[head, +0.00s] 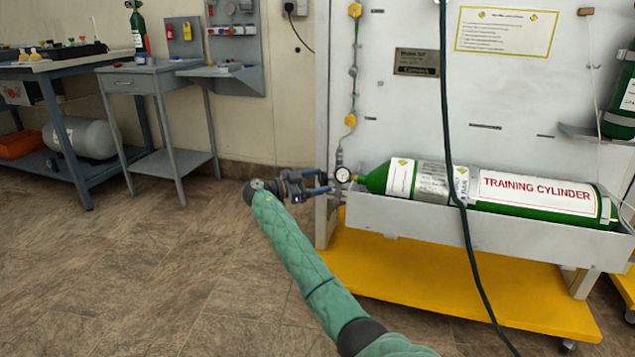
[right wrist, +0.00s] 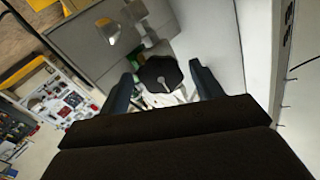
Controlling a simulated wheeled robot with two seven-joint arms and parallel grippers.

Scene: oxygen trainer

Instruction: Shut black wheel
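The black wheel (right wrist: 158,72) shows in the right wrist view as a dark, scalloped knob with a light pointer-like mark on it. My right gripper (right wrist: 161,78) is open, one finger on each side of the wheel, with a narrow gap showing on both sides. In the head view my right gripper (head: 322,184) reaches the valve end of the green training cylinder (head: 535,192), just beside a round pressure gauge (head: 342,175). I cannot make out the wheel in the head view; the gripper seems to cover it. My left gripper is not in view.
The cylinder lies in a grey trough (head: 480,236) on a white panel above a yellow base (head: 450,287). A dark hose (head: 463,215) hangs in front of the cylinder. Grey workbenches (head: 70,70) stand at the left. The floor between is clear.

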